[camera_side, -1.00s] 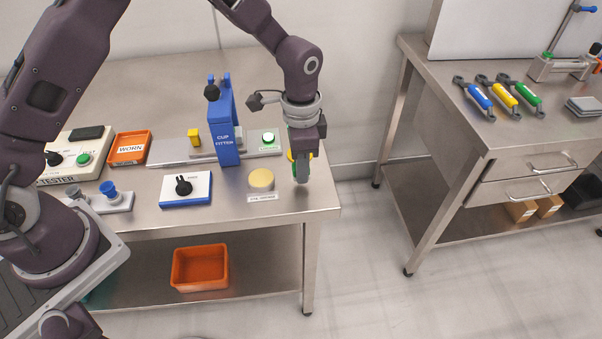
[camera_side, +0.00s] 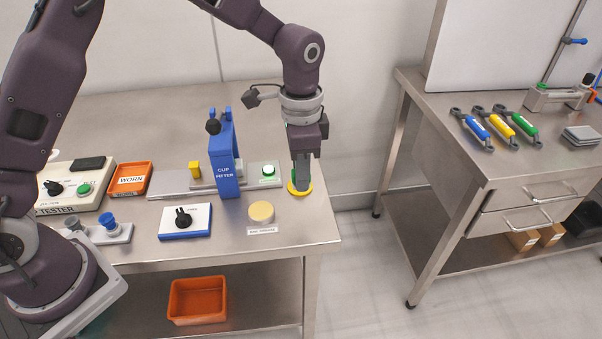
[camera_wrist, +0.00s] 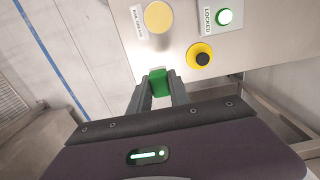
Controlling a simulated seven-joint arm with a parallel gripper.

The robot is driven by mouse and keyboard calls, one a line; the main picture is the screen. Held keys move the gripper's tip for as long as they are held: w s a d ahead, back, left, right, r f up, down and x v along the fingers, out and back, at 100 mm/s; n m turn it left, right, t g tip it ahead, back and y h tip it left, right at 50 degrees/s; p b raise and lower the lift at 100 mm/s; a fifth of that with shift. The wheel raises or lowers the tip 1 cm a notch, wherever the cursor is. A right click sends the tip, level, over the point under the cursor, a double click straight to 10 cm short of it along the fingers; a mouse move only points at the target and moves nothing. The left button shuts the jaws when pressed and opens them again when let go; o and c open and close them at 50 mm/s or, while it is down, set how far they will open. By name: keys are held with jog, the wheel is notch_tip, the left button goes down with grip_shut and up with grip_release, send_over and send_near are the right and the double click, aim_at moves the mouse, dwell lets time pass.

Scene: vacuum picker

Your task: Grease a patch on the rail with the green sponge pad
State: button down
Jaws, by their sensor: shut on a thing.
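My gripper (camera_side: 303,189) is shut on the green sponge pad (camera_wrist: 158,82), which shows between the fingers in the wrist view. In the side view I cannot make out the pad. The fingers hang above the right end of the bench. A round yellow pad with a label in front (camera_side: 261,212), perhaps the grease, lies to the left of my gripper; it also shows in the wrist view (camera_wrist: 158,17). A flat metal rail (camera_side: 175,187) runs along the bench under the blue cup fitter (camera_side: 223,165), farther left.
A yellow ring with a black knob (camera_wrist: 200,55) sits behind my fingers in the side view. A green-lit button labelled LOCKED (camera_wrist: 224,17) is beside it. A blue-based switch box (camera_side: 185,221), a WORN tray (camera_side: 131,194) and a tester (camera_side: 75,200) stand left.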

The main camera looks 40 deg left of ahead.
jog(key=s+a+f, duration=0.2)
jog(key=s+a, duration=0.3)
jog(key=a, duration=0.2)
send_over(260, 210)
notch_tip(260, 210, down, 4)
jog(key=shift+r, duration=0.15)
jog(key=shift+f, duration=0.85)
jog(key=shift+f, duration=0.55)
dwell(1.1)
notch_tip(260, 210, up, 7)
dwell(0.6)
jog(key=shift+w, duration=0.1)
